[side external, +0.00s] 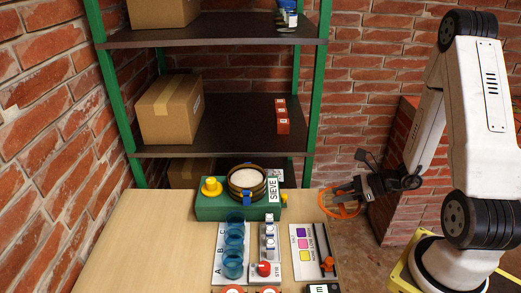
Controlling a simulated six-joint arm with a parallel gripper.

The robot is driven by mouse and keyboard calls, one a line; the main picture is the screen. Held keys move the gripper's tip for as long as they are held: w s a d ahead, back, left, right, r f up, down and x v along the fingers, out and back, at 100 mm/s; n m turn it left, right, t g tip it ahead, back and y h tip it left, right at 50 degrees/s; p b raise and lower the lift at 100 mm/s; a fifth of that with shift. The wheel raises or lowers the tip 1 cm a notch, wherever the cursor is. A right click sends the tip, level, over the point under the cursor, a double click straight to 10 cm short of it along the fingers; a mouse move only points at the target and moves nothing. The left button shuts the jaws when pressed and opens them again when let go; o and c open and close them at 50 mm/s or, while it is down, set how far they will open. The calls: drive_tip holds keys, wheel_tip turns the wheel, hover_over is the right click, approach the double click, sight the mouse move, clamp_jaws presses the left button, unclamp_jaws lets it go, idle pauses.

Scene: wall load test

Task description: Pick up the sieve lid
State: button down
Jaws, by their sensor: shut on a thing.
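The sieve lid (347,212), an orange round frame with open gaps, is at the right, beyond the table's right edge. My gripper (347,190) reaches in from the right and is shut on its rim, holding it clear of the table. Part of the lid is hidden behind the fingers. The sieve (247,179) is a round brown-rimmed pan with pale contents. It sits on a green machine base (212,208) labelled SIEVE, with a yellow knob at its left.
The wooden table (150,240) holds blue cups (234,245) on a plate marked A, B, C. Beside them are small vials (269,238), a red knob (263,268) and a colour card (303,242). A green-posted shelf (225,120) with boxes stands behind. Brick walls enclose the space.

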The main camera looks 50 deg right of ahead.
drive_tip(key=shift+s+a+r, duration=0.1)
drive_tip(key=shift+s+r, duration=0.05)
drive_tip(key=shift+s, duration=0.2)
idle(0.5)
